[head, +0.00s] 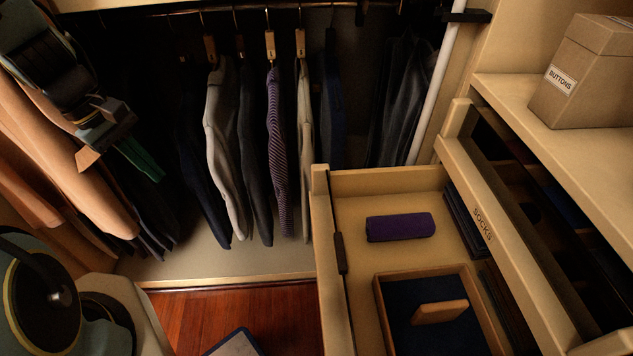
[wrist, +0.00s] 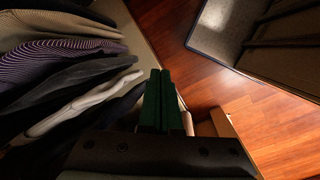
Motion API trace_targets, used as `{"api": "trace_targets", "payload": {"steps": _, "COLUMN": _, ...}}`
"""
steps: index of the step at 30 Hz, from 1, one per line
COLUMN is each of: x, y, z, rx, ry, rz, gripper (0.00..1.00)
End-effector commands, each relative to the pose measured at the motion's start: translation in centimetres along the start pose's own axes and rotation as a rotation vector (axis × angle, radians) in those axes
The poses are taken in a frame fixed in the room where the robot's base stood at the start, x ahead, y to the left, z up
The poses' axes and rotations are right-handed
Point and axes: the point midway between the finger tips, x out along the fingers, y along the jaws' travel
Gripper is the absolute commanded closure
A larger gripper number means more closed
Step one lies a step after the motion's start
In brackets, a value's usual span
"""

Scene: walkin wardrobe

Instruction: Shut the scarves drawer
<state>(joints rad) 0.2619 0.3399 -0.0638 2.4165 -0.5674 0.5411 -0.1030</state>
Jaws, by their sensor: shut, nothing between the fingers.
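Two drawers stand open at the right in the head view. The upper one (head: 468,170) is labelled SOCKS and is partly out. The lower drawer (head: 385,183) is out further, its front panel with a dark handle (head: 340,253) facing left; I read no label on it, so I cannot confirm it is the scarves drawer. It holds a purple rolled cloth (head: 400,227) and a wooden tray (head: 379,290) with a block in it. My gripper (head: 152,172) is at the upper left, by the hanging clothes, far from both drawers. Its green fingers (wrist: 161,76) are shut and empty.
Clothes (head: 225,145) hang on a rail at the back left. A BUTTONS box (head: 585,75) stands on the right shelf. A blue-edged object (head: 238,344) lies on the wooden floor (head: 270,308) left of the lower drawer. Between clothes and drawer there is some open space.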

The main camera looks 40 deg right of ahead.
Motion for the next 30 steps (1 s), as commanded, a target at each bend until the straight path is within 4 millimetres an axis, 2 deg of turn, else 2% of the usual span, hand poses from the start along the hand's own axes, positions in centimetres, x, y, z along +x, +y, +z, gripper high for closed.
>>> {"api": "trace_targets", "payload": {"steps": 1, "x": 2.5, "y": 2.2, "z": 1.1, "rx": -0.078, "ry": -0.078, "rz": 0.022, "gripper": 1.00}}
{"api": "trace_targets", "payload": {"steps": 6, "x": 8.6, "y": 9.0, "z": 4.6, "rx": -0.365, "ry": -0.289, "rz": 0.095, "gripper": 1.00}}
{"api": "trace_targets", "payload": {"steps": 9, "x": 11.2, "y": 11.8, "z": 6.0, "rx": -0.498, "ry": -0.375, "rz": 0.119, "gripper": 1.00}}
{"api": "trace_targets", "payload": {"steps": 12, "x": 12.8, "y": 13.6, "z": 7.0, "rx": -0.589, "ry": -0.428, "rz": 0.133, "gripper": 1.00}}
{"api": "trace_targets", "payload": {"steps": 20, "x": 15.1, "y": 15.2, "z": 8.1, "rx": -0.652, "ry": -0.464, "rz": 0.143, "gripper": 1.00}}
{"api": "trace_targets", "payload": {"steps": 30, "x": 21.0, "y": 16.8, "z": 10.6, "rx": -0.650, "ry": -0.462, "rz": 0.139, "gripper": 1.00}}
